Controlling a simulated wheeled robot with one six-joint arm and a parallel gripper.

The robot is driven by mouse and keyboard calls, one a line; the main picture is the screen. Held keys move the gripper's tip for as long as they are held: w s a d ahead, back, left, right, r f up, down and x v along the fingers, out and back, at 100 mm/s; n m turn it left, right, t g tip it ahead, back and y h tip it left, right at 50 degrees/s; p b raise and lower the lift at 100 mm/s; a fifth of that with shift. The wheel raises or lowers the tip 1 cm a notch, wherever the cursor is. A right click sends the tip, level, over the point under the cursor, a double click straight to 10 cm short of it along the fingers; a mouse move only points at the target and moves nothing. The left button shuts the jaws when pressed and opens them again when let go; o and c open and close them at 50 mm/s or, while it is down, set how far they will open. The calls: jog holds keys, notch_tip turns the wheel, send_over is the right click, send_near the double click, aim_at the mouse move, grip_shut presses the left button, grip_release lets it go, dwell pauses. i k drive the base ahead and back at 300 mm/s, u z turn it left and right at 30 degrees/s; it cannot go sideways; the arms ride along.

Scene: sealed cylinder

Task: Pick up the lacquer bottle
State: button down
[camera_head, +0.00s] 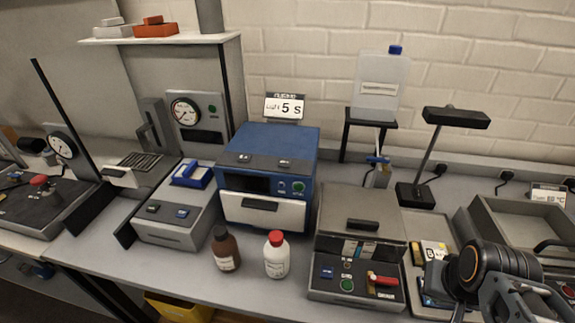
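Two small bottles stand upright on the bench front. One is a brown bottle (226,252) with a black cap. The other is a white bottle (276,258) with a red cap, just to its right. Their labels are too small to read, so I cannot tell which one is the lacquer bottle. My gripper (450,285) is at the lower right, well to the right of both bottles and apart from them. Its fingers are partly hidden and too unclear to show whether they are open or shut.
A blue box-shaped machine (268,165) stands behind the bottles. A grey device (354,260) with a red handle stands right of them, between them and my gripper. A grey press unit (172,218) is at left. A large clear jug (381,85) stands on a raised stand behind.

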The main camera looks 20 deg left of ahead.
aim_at(224, 246)
jog(key=z, duration=0.05)
jog(key=k, duration=0.85)
jog(key=u, duration=1.35)
jog(key=i, duration=0.6)
jog(key=u, duration=0.05)
jog(key=k, duration=0.5)
jog(key=u, duration=1.35)
jog(key=i, duration=0.6)
jog(key=u, duration=0.1)
